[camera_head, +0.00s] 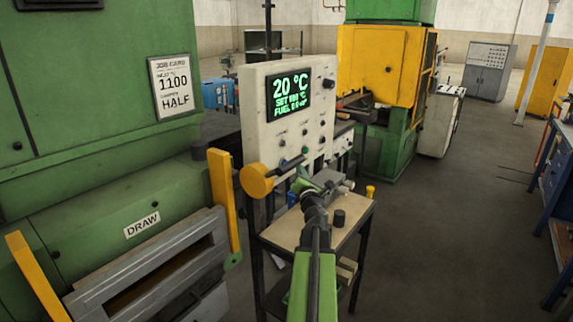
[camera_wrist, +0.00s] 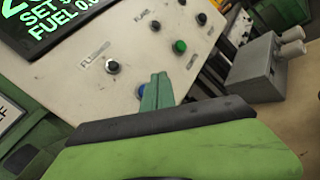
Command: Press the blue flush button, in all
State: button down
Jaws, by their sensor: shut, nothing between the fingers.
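The blue button (camera_wrist: 142,91) is on the pale control panel (camera_wrist: 85,95) in the wrist view, partly hidden by my fingers. My gripper (camera_wrist: 159,78) is shut and empty. Its green fingertips lie just beside and partly over the blue button in this view. I cannot tell whether they touch it or whether it is pressed in. In the head view my gripper (camera_head: 297,172) reaches to the lower front of the panel (camera_head: 258,118), and the blue button cannot be made out clearly there.
A green button (camera_wrist: 179,46) and a black knob (camera_wrist: 112,66) are near the blue button. A grey box (camera_wrist: 262,70) with pale round ends stands right of the panel. The green furnace (camera_head: 95,90) is left.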

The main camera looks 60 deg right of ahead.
jog(key=shift+w, duration=1.55)
jog(key=shift+w, duration=0.15)
dwell(0.7)
jog(key=shift+w, duration=0.3)
jog(key=shift+w, duration=0.4)
dwell(0.6)
jog(key=shift+s, duration=0.8)
jog(key=shift+s, duration=0.1)
jog(key=s, duration=0.4)
jog(key=shift+s, duration=0.4)
